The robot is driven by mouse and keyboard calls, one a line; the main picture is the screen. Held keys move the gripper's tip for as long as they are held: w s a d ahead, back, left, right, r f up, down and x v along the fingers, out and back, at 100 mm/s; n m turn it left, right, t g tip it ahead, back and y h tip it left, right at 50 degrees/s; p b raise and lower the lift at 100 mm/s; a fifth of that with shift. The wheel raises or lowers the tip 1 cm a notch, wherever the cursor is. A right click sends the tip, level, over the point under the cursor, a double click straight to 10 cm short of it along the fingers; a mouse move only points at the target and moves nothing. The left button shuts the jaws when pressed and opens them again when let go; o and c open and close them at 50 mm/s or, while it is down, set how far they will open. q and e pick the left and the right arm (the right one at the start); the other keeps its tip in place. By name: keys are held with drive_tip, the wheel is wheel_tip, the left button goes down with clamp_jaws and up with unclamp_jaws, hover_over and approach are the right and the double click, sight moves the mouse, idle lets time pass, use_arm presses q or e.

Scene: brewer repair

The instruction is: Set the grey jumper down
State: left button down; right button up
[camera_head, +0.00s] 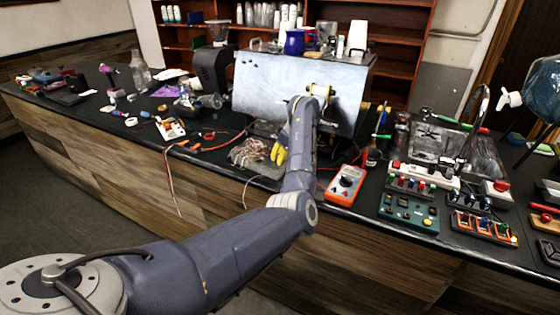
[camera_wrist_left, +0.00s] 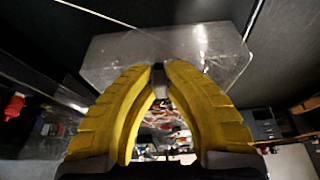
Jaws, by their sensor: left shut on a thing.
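My left gripper (camera_head: 276,155) shows its yellow fingers in front of the steel brewer, close to a clear tray (camera_head: 242,157) of tangled wires. In the left wrist view the fingertips (camera_wrist_left: 159,70) come together on a small grey piece (camera_wrist_left: 160,90), which appears to be the grey jumper. The tray's clear plate (camera_wrist_left: 110,55) shows beyond the fingertips. In the head view the fingers hide the jumper, and I cannot tell whether it touches anything. My right gripper is not in view.
The steel brewer (camera_head: 290,92) stands behind the gripper. An orange multimeter (camera_head: 345,184) lies to the right, beside several switch boards (camera_head: 408,211). Orange leads (camera_head: 200,148) lie to the left. The counter's front edge (camera_head: 235,175) runs just before the tray.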

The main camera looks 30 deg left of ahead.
use_arm(q)
drive_tip(key=shift+f, duration=0.6)
drive_tip(key=shift+f, duration=0.15)
drive_tip(key=c, duration=1.5)
unclamp_jaws()
drive_tip(key=v, duration=1.2)
drive_tip(key=shift+a, duration=0.1)
